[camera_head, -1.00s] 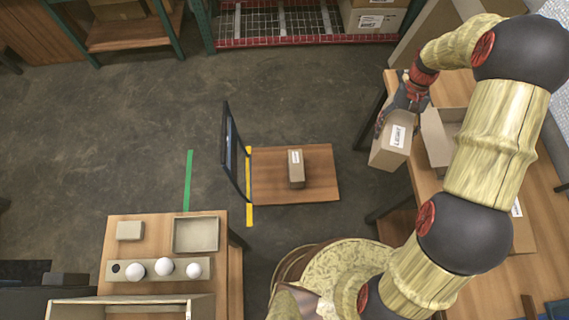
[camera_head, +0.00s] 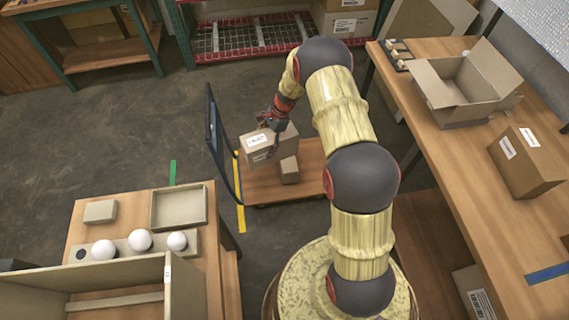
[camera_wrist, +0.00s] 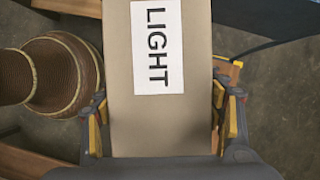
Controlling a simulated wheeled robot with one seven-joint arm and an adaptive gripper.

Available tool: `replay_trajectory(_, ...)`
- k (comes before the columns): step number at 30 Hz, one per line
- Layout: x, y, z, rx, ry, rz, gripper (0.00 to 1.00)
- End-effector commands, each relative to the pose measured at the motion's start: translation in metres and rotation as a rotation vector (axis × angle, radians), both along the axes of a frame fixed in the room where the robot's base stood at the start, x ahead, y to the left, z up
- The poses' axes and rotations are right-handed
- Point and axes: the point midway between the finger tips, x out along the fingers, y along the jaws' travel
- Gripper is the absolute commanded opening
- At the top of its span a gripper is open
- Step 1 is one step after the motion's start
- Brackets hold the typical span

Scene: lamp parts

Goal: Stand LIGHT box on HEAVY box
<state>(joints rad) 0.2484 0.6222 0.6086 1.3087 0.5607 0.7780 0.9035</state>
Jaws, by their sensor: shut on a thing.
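The LIGHT box (camera_head: 259,150) is a tan carton with a white label. My gripper (camera_head: 272,119) is shut on it and holds it above the low wooden cart. In the wrist view the LIGHT box (camera_wrist: 160,120) fills the middle, its label readable, with a finger on each side. A smaller tan box (camera_head: 290,171) stands on the cart, just right of and below the held box in the head view. No writing on it can be read now, so I cannot confirm it is the HEAVY box. Whether the two boxes touch cannot be told.
The cart (camera_head: 312,160) has a dark upright panel (camera_head: 218,140) at its left side. A right table (camera_head: 440,150) bears an open carton (camera_head: 462,100) and a closed labelled box (camera_head: 527,163). A left table holds a tray (camera_head: 180,207) and white balls.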

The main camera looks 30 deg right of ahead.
Motion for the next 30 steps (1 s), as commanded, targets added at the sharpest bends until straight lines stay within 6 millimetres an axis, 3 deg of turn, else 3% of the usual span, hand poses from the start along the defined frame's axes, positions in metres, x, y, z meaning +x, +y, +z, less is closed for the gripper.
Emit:
replay_trajectory(1, 0.006, -0.017, -0.029, 0.0, -0.001, -0.173, 0.26)
replay_trajectory(3, 0.014, -0.038, -0.057, -0.001, 0.0, -0.42, 0.26)
replay_trajectory(9, 0.02, -0.108, -0.13, -0.001, 0.0, -1.081, 0.26)
replay_trajectory(12, 0.015, -0.14, -0.156, -0.001, -0.002, -1.348, 0.26)
replay_trajectory(21, -0.004, -0.194, -0.198, -0.001, -0.001, -1.783, 0.26)
replay_trajectory(26, 0.0, -0.2, -0.205, -0.001, -0.001, -1.835, 0.26)
replay_trajectory(30, 0.014, -0.199, -0.211, 0.0, -0.001, -1.833, 0.26)
